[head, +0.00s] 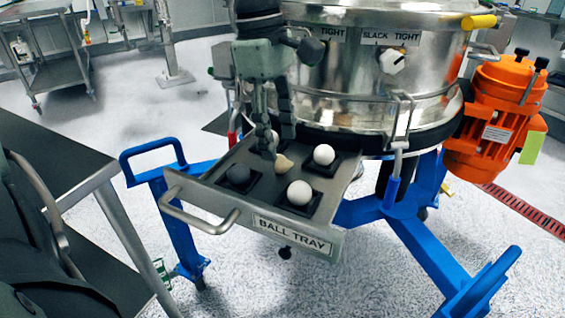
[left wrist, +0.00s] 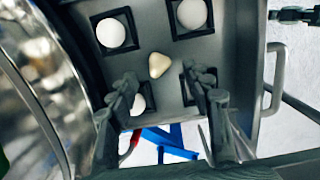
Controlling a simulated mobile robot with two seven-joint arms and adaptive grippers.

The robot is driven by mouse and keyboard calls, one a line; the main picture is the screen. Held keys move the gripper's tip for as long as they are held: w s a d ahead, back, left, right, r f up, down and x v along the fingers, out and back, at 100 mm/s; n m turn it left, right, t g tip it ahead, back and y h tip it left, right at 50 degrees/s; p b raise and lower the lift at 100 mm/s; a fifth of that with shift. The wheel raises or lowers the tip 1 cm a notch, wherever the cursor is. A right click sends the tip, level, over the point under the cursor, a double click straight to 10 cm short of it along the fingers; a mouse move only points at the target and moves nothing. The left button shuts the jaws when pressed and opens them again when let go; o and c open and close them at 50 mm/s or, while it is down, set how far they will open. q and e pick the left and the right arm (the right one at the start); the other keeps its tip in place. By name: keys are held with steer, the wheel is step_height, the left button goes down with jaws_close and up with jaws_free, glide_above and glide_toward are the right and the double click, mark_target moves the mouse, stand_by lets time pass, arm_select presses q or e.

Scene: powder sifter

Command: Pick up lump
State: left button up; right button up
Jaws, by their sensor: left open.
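A small pale, cream-coloured lump (head: 284,164) lies on the floor of the metal ball tray (head: 222,212), between the black ball holders. It also shows in the left wrist view (left wrist: 159,65), rounded and roughly triangular. My left gripper (head: 275,143) is open and points down over the tray, with its fingertips close above and behind the lump. In the left wrist view the fingers (left wrist: 164,86) stand apart, and the lump shows beyond the gap between their tips, with nothing held. I cannot tell the exact height between tips and lump.
The steel sifter drum (head: 345,75) rises right behind the gripper. A dark-topped table (head: 60,165) stands left.

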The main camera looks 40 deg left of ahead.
mark_target(282, 160)
arm_select(q)
steer(key=f, duration=0.4)
steer(key=shift+d, duration=0.3)
steer(key=shift+w, duration=0.1)
steer(key=c, duration=0.9)
